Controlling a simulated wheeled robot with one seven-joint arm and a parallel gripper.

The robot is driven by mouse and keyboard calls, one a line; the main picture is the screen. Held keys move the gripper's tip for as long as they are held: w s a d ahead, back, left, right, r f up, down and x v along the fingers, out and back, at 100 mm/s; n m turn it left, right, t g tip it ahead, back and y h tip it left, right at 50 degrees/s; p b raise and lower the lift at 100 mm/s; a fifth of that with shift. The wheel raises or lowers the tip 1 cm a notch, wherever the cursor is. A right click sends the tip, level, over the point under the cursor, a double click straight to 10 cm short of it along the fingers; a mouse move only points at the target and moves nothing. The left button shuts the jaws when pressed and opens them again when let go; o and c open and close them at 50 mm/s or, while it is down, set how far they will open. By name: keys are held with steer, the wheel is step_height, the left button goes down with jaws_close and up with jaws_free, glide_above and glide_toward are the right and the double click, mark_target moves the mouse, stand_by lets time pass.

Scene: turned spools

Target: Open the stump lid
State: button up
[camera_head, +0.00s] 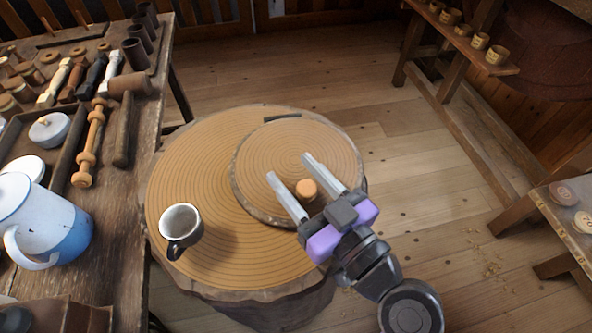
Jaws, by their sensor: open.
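The stump (185,235) stands on the floor in the middle, with a ringed wooden top. The lid (275,150) is a round wooden disc lying flat on the stump's top, toward the right. A small round wooden knob (307,189) sits on the lid near its front right edge. A short dark strip (282,118) shows at the lid's far edge. My gripper (290,168) is open, reaching in from the lower right. In this view its two fingers lie either side of the knob; I cannot tell their height above the lid. They hold nothing.
A workbench (115,215) at left holds turned spools, a blue and white enamel jug (42,222) and several tools. A shelf (470,40) and a small table (565,225) stand at right.

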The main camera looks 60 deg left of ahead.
steer(key=shift+a, duration=0.15)
jaws_close()
stand_by(1.4)
